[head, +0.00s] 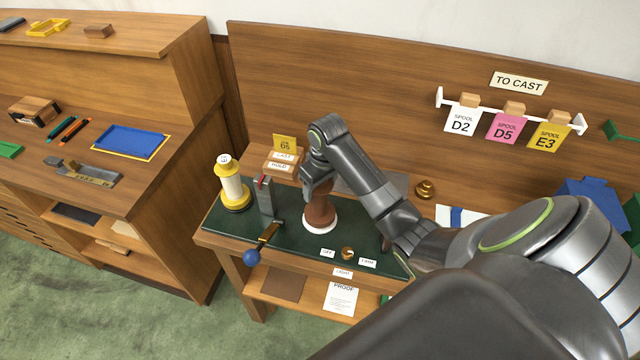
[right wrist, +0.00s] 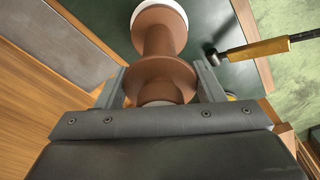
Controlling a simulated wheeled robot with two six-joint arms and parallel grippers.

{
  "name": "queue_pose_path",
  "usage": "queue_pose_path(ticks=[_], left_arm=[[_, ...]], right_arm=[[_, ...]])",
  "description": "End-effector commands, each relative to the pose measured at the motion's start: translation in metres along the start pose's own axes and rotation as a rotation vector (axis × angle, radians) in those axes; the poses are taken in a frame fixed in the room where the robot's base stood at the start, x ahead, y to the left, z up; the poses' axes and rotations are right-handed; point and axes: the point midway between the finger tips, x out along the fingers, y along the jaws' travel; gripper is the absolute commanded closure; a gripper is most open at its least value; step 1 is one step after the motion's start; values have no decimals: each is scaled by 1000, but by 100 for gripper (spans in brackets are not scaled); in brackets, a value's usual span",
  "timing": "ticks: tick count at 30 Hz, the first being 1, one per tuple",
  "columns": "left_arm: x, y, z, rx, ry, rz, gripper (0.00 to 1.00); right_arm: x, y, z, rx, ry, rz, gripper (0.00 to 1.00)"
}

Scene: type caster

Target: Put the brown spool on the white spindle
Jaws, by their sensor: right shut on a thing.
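The brown spool (head: 320,212) stands roughly upright over a round white base (head: 320,228) on the dark green bench top. In the right wrist view the spool (right wrist: 160,40) runs away from me, and a white rim (right wrist: 178,8) shows beyond its far flange. I take the white base to be part of the white spindle; its post is not visible. I cannot tell whether the spool rests on the base or is just above it. My right gripper (head: 318,184) is shut on the spool's upper end, with one finger on each side. My left gripper is not in view.
A brass knob (head: 347,253) and small labels lie near the front edge. Tagged spool cards hang behind.

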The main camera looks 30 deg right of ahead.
Motion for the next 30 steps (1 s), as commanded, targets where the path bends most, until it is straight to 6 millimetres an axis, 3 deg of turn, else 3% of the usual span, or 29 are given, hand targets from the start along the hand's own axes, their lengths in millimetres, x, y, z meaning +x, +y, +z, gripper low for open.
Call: queue_pose_path(ticks=[15, 16, 21, 30], left_arm=[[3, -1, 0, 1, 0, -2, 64], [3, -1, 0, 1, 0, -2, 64], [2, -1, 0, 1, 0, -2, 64], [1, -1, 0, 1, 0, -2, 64]], right_arm=[[11, 0, 1, 0, 1, 0, 76], [11, 0, 1, -1, 1, 0, 37], [10, 0, 1, 0, 1, 0, 14], [9, 0, 1, 0, 0, 0, 13]])
